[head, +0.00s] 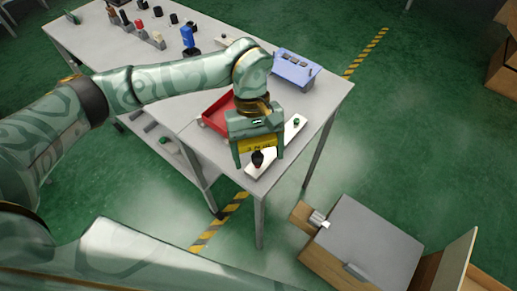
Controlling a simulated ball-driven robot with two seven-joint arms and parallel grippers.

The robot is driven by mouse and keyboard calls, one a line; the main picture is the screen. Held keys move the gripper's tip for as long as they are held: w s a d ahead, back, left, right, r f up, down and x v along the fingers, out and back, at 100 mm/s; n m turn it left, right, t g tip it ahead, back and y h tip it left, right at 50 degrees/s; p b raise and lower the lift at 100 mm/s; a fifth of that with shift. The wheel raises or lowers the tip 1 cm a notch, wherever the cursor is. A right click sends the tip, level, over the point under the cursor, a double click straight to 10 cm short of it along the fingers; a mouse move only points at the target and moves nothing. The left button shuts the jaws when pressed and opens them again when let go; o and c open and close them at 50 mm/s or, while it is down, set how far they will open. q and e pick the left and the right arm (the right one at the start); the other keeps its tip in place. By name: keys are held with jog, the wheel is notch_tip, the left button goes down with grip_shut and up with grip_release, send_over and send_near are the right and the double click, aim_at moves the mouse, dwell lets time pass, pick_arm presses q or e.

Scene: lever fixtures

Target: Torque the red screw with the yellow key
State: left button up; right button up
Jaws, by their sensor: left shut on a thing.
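My left gripper (258,155) reaches over the near end of the table, pointing down. It is shut on the yellow key (262,145), whose yellow body with dark lettering shows between the two fingers. A dark tip (257,157) stands below the key, over the near end of a white plate (281,145). A small reddish spot shows under the tip; I cannot tell clearly whether this is the red screw or whether the key touches it. A green screw (296,122) sits at the plate's far end. My right gripper is out of view.
A red tray (215,115) lies behind the gripper, and a blue box (296,69) stands at the table's right. Several tools (188,38) stand at the back left. A grey-topped cabinet (370,240) stands on the floor at the lower right.

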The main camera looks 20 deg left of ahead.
pick_arm(q)
jog(key=shift+f, duration=0.2)
dwell(0.5)
jog(key=shift+f+b, duration=0.8)
jog(key=shift+f, duration=0.25)
jog(key=shift+w+r+m+y, duration=0.15)
jog(key=shift+m+y, duration=0.15)
jog(key=shift+m, duration=0.4)
jog(key=m, duration=0.2)
jog(key=m+y, duration=0.1)
jog(key=shift+a+m+g+y, duration=0.15)
jog(key=shift+m+g+y, duration=0.15)
jog(key=shift+m+g, duration=0.1)
jog(key=m+y, duration=0.1)
jog(key=m, duration=0.1)
jog(key=m+y, duration=0.1)
jog(key=m, duration=0.2)
jog(key=shift+a+m, duration=0.2)
jog(key=shift+m, duration=0.1)
jog(key=shift+r+p, duration=0.55)
jog(key=shift+r, duration=0.25)
jog(key=shift+s, duration=0.2)
